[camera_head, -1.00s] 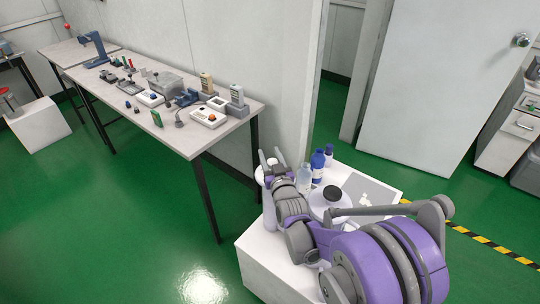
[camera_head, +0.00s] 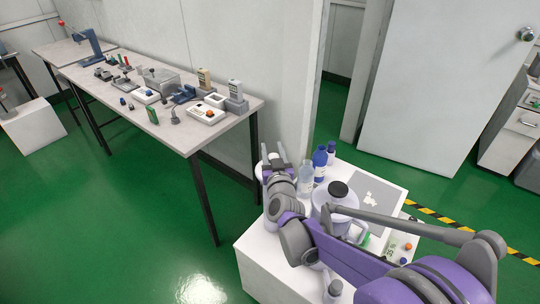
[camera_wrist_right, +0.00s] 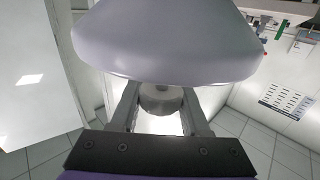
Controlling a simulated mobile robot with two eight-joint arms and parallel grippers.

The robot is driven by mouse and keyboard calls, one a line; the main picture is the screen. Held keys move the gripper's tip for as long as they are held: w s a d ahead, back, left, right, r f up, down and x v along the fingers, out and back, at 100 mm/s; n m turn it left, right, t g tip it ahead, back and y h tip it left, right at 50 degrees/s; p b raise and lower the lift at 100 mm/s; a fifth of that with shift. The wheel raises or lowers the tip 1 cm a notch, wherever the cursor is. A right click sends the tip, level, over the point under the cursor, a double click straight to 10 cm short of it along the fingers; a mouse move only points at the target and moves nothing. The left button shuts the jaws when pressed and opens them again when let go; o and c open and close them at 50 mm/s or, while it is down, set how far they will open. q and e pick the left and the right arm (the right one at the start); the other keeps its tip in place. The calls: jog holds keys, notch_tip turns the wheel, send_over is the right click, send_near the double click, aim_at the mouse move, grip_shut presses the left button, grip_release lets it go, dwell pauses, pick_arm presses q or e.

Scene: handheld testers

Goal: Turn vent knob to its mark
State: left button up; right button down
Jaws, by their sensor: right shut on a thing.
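My right gripper (camera_head: 274,154) is at the back left of the white cabinet top, its fingers reaching to a pale rounded vessel (camera_head: 262,170) that it largely hides. In the right wrist view, the gripper's two fingers (camera_wrist_right: 160,103) are closed on a grey round piece (camera_wrist_right: 162,96), which looks like the vent knob. A large smooth pale body (camera_wrist_right: 165,45) fills the upper middle of that view and covers part of the scene. The mark on the knob cannot be made out. My left gripper is not in view.
A long bench (camera_head: 188,145) with several testers stands at the left. Green floor lies open between.

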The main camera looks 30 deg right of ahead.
dwell(0.4)
jog(key=shift+c, duration=2)
grip_release()
jog(key=v, duration=1)
jog(key=shift+s+a+p, duration=0.2)
jog(key=shift+s+p, duration=0.15)
jog(key=shift+p, duration=0.1)
